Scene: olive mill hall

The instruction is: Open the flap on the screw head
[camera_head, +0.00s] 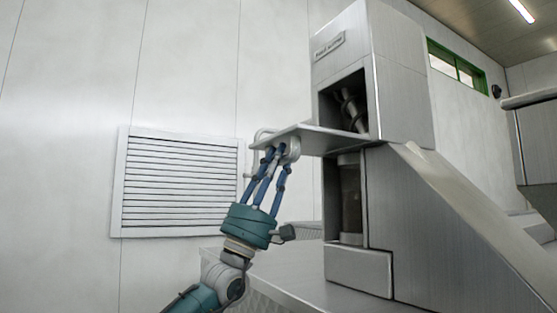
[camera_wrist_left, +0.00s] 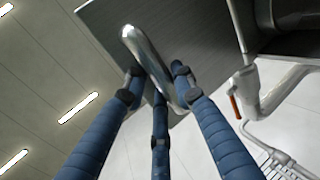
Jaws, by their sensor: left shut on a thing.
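The screw head (camera_head: 400,75) is a tall grey metal housing in the head view. Its flap (camera_head: 325,136) is folded down and sticks out about level to the left from the lower edge of the opening. Inside the opening the screw (camera_head: 352,105) shows. My left gripper (camera_head: 278,152) is shut on the flap's handle at its outer end, from below. In the left wrist view the bright bar handle (camera_wrist_left: 145,55) runs between my blue fingers (camera_wrist_left: 160,85), with the grey flap panel (camera_wrist_left: 200,35) behind it. My right gripper is not in view.
Below the opening is a recess with a dark cylinder (camera_head: 350,195). A sloping metal chute (camera_head: 465,225) runs down to the right. A louvred vent (camera_head: 178,185) is on the wall. The wrist view shows a pale pipe with an orange lever (camera_wrist_left: 235,106). Space left of the flap looks free.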

